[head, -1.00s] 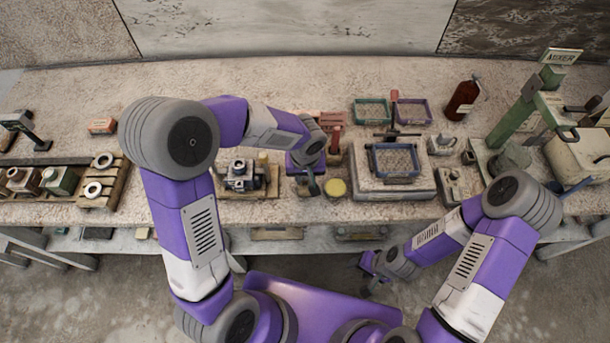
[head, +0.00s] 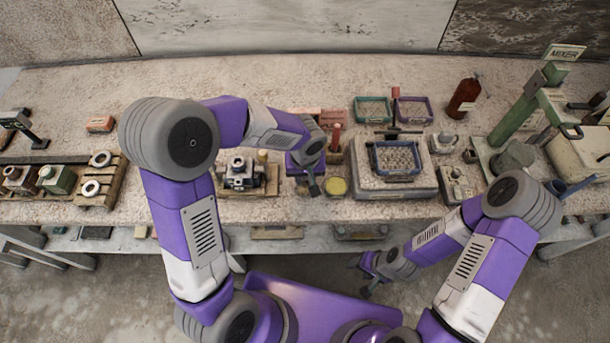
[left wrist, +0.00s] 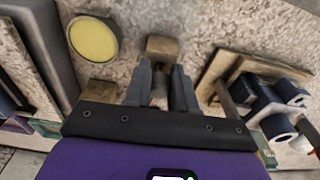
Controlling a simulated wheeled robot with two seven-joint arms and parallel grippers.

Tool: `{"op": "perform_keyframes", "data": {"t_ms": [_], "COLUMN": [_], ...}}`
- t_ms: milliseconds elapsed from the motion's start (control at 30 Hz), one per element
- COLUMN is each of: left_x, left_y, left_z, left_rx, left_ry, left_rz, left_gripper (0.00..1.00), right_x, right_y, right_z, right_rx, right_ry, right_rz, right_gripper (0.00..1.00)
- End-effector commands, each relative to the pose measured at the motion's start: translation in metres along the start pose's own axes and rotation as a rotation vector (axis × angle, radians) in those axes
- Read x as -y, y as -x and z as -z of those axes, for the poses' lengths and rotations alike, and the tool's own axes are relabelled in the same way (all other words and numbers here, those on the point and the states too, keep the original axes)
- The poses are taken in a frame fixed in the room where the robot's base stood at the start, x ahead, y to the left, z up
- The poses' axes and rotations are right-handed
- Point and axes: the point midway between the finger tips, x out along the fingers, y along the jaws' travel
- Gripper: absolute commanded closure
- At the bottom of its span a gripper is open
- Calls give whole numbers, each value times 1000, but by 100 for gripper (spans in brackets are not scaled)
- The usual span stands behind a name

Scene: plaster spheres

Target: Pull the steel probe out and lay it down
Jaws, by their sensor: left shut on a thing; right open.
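My left gripper (head: 314,187) is at the front of the bench, between the fixture on the wooden board and the yellow disc. In the left wrist view my left gripper's two grey fingers (left wrist: 160,82) are shut on a narrow brownish piece, which I take for the steel probe (left wrist: 158,97). Most of the probe is hidden between the fingers, and I cannot tell whether its tip is still in anything. A wooden block (left wrist: 162,48) lies just beyond the fingertips. My right gripper (head: 368,273) is open and empty, low in front of the bench.
A yellow-topped round tin (head: 335,187) stands close to the right of my left gripper. A metal fixture (head: 240,174) on a wooden board is to its left. A blue-rimmed tray (head: 395,172) rests on a grey base further right.

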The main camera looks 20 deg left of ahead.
Motion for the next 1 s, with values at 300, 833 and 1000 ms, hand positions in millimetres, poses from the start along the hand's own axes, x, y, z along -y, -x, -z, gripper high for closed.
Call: {"op": "perform_keyframes", "data": {"t_ms": [300, 833, 1000], "left_x": [0, 0, 0], "left_y": [-2, -2, 3], "left_z": [0, 0, 0], "left_rx": [0, 0, 0], "left_ry": [0, 0, 0], "left_rz": [0, 0, 0], "left_gripper": [47, 45, 45], "right_x": [-1, -1, 0], "right_y": [-2, -2, 1], "right_z": [0, 0, 0], "right_rx": [0, 0, 0], "right_ry": [0, 0, 0], "right_rz": [0, 0, 0], "right_gripper": [48, 48, 48]}}
